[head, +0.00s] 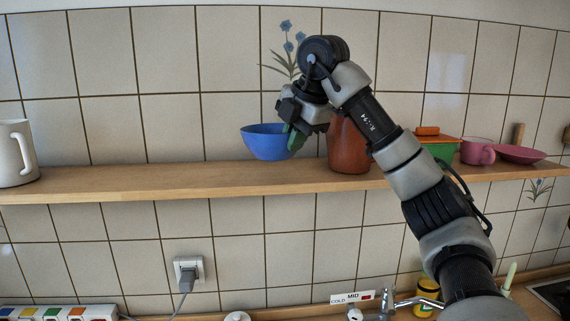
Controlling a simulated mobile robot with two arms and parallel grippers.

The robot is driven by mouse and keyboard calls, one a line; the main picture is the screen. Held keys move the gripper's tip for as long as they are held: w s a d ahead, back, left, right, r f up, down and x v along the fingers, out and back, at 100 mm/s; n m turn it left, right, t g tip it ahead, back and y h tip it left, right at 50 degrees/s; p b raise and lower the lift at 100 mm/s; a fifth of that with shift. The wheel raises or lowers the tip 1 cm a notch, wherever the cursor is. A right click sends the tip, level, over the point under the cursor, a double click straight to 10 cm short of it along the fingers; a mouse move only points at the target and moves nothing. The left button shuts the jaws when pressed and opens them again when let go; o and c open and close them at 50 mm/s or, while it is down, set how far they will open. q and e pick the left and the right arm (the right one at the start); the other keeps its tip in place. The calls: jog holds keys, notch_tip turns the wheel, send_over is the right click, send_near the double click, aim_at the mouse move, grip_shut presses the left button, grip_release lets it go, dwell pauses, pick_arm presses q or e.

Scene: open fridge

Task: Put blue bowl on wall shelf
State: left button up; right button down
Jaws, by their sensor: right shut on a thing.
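The blue bowl (262,142) is upright at the wooden wall shelf (130,182), near the middle of the picture. Its base looks to be at or just above the shelf top; I cannot tell whether it touches. My right gripper (290,138) is shut on the right side of the bowl's rim, with its arm coming in from the lower right. The gripper hides part of that rim. My left gripper is not in view.
A brown jar (345,150) stands on the shelf just right of the bowl, partly behind my arm. A white mug (15,153) is at the far left. A green container (440,149), a pink mug (477,152) and a pink plate (520,154) are to the right.

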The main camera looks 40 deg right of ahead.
aim_at(289, 157)
jog(key=shift+w+f, duration=0.25)
jog(key=shift+w, duration=0.25)
jog(key=shift+w+f, duration=0.25)
jog(key=shift+w, duration=0.25)
jog(key=shift+a+f, duration=0.1)
jog(key=shift+f, duration=0.1)
jog(key=f, duration=0.1)
jog(key=f+p, duration=0.1)
jog(key=shift+s+a+f, duration=0.1)
jog(key=shift+s+f, duration=0.2)
jog(key=shift+f, duration=0.1)
jog(key=shift+w+f, duration=0.1)
jog(key=shift+f, duration=0.3)
jog(key=c, duration=1.4)
grip_release()
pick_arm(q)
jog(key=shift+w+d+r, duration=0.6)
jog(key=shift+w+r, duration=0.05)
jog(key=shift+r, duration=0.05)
pick_arm(e)
jog(key=shift+o, duration=0.7)
jog(key=shift+r, duration=0.1)
jog(key=shift+r, duration=0.2)
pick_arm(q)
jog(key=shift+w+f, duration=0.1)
pick_arm(e)
jog(key=v, duration=1.1)
jog(key=shift+s+r, duration=0.2)
jog(key=shift+s, duration=0.05)
